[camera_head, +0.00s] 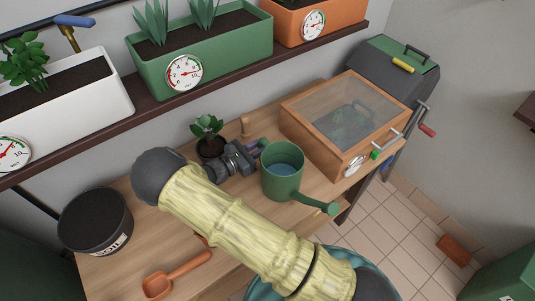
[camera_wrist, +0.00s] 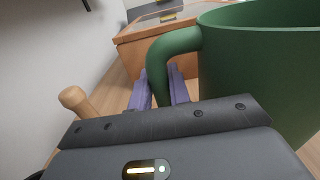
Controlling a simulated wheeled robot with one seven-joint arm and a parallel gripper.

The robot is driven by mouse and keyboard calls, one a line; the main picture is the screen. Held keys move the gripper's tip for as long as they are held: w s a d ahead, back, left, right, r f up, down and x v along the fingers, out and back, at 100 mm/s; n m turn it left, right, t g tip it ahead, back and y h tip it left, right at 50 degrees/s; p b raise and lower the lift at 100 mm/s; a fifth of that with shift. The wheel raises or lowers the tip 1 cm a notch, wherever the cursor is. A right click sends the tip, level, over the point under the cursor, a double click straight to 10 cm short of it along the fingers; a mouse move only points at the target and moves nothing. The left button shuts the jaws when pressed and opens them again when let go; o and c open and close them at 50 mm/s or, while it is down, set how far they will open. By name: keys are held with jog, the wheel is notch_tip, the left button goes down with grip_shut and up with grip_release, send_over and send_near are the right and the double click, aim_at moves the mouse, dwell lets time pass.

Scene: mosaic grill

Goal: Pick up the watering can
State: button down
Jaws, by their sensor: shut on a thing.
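The green watering can (camera_head: 282,175) stands upright on the wooden table, with water inside and its spout pointing to the lower right. In the wrist view the can's body (camera_wrist: 262,70) fills the right side, and its curved handle (camera_wrist: 170,48) comes down between the two purple fingers of my gripper (camera_wrist: 160,88). My gripper (camera_head: 257,148) is shut on the handle, on the can's left side in the head view. The fingertips are partly hidden behind the handle. I cannot tell whether the can's base touches the table.
A wooden box with a clear lid (camera_head: 345,115) stands just right of the can. A potted plant (camera_head: 208,137), a dark pot (camera_head: 95,220) and an orange trowel (camera_head: 172,277) are on the table. Planters line the shelf (camera_head: 165,110) above.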

notch_tip(320, 180, up, 10)
jog(key=shift+f+b, duration=0.25)
jog(key=shift+b, duration=0.1)
jog(key=shift+f, duration=0.1)
dwell(0.5)
